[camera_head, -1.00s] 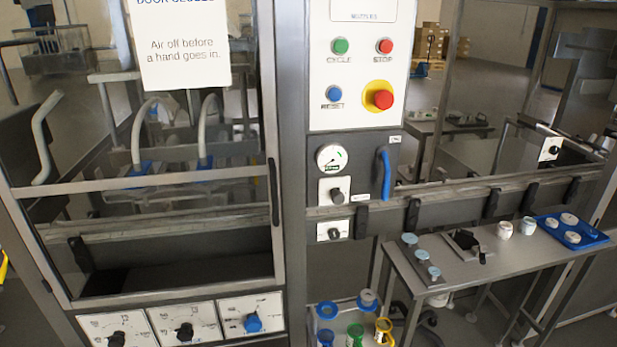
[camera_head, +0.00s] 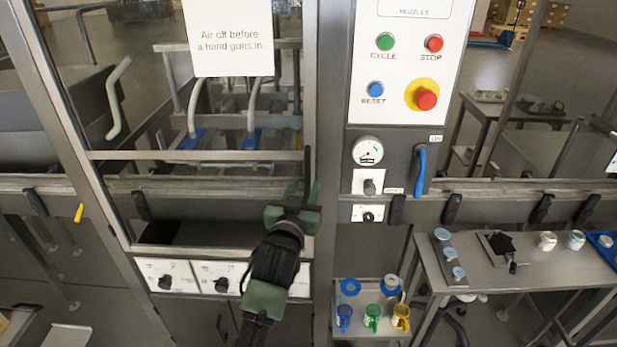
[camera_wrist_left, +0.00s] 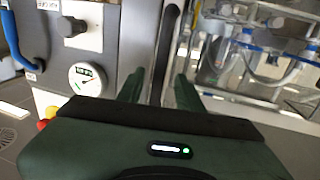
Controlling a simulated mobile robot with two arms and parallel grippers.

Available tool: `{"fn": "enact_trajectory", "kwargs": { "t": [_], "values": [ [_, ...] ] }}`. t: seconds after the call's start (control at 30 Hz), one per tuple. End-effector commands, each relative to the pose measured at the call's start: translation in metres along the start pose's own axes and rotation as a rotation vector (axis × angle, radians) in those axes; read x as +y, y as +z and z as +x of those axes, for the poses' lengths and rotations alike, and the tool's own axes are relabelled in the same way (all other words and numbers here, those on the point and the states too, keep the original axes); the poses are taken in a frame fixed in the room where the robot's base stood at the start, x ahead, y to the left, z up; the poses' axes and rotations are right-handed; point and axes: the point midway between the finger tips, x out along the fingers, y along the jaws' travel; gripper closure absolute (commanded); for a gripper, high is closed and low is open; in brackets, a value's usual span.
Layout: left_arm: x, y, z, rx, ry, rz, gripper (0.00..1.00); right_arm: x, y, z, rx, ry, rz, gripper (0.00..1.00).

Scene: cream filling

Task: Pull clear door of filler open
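The clear door (camera_head: 130,155) of the filler is a glazed panel in a grey metal frame, and it looks closed. A paper sign (camera_head: 230,35) hangs on it. Its black upright handle (camera_head: 307,165) is at the door's right edge and also shows in the left wrist view (camera_wrist_left: 167,45). My left gripper (camera_head: 303,187) is at the handle's lower part. Its two green fingers (camera_wrist_left: 158,82) are apart, with the handle's bar appearing between or just beyond them; contact cannot be told. My right gripper is not in view.
Right of the door is the control panel (camera_head: 405,60) with buttons and a red stop knob. A gauge (camera_head: 367,150) and a blue lever (camera_head: 420,170) sit below it. A side table (camera_head: 490,265) with small jars stands at right. Several coloured cups are on a lower shelf (camera_head: 365,327).

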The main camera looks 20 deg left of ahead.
Motion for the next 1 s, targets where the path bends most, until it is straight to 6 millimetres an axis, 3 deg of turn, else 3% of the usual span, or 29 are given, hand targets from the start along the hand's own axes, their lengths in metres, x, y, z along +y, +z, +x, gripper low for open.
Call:
{"fn": "enact_trajectory", "kwargs": {
  "t": [0.2, 0.53, 0.67, 1.0],
  "values": [
    [0.000, -0.001, 0.022, 0.001, 0.000, 0.000, 0.64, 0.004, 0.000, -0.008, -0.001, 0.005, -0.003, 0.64],
    [0.000, 0.001, 0.025, 0.000, 0.000, 0.000, 0.64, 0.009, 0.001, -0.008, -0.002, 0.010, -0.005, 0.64],
    [0.000, 0.001, 0.025, 0.000, 0.000, 0.000, 1.00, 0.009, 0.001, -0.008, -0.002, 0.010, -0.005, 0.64],
    [0.000, 0.001, 0.025, 0.000, 0.000, -0.001, 1.00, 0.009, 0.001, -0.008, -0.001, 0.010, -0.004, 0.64]
  ]
}}
